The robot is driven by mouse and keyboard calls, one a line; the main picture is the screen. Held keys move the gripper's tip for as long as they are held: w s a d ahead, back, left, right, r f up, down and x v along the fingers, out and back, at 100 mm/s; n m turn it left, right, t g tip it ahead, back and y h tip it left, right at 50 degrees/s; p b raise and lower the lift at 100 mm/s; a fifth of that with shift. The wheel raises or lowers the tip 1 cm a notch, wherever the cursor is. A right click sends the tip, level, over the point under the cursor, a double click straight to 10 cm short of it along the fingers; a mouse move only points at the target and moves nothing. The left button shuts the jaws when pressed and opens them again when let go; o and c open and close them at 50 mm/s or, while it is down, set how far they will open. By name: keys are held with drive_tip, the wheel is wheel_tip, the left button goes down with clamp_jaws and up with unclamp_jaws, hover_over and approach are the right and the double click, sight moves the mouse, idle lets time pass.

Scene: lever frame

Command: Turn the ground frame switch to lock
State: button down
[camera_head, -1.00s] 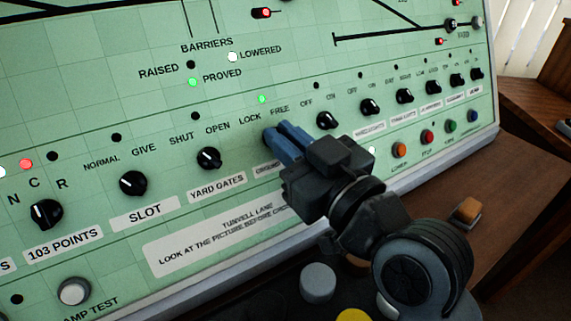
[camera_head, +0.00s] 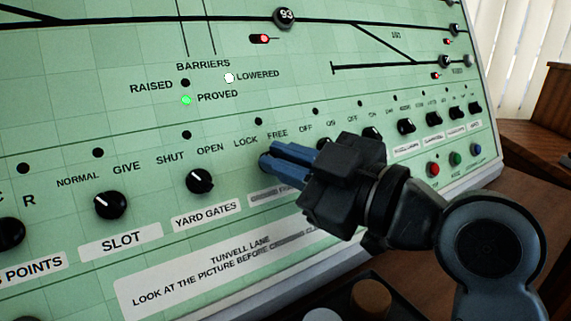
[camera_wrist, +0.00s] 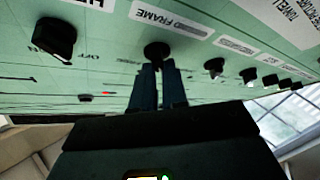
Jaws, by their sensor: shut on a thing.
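The words LOCK (camera_head: 245,141) and FREE (camera_head: 277,134) stand above the fingertips. The lamp (camera_head: 258,121) between these words is dark.
The yard gates knob (camera_head: 200,181) and slot knob (camera_head: 110,205) are to the left. Several more knobs, including one black knob (camera_head: 406,126), run along the row to the right. Coloured buttons, including a red one (camera_head: 433,169), sit below them.

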drive_tip(key=shift+f, duration=0.1)
drive_tip(key=c, duration=1.2)
unclamp_jaws()
drive_tip(key=shift+o, duration=0.2)
drive_tip(key=shift+d, duration=0.1)
drive_tip(key=v, duration=0.7)
drive_tip(key=shift+s+d, duration=0.2)
drive_tip(key=shift+s, duration=0.05)
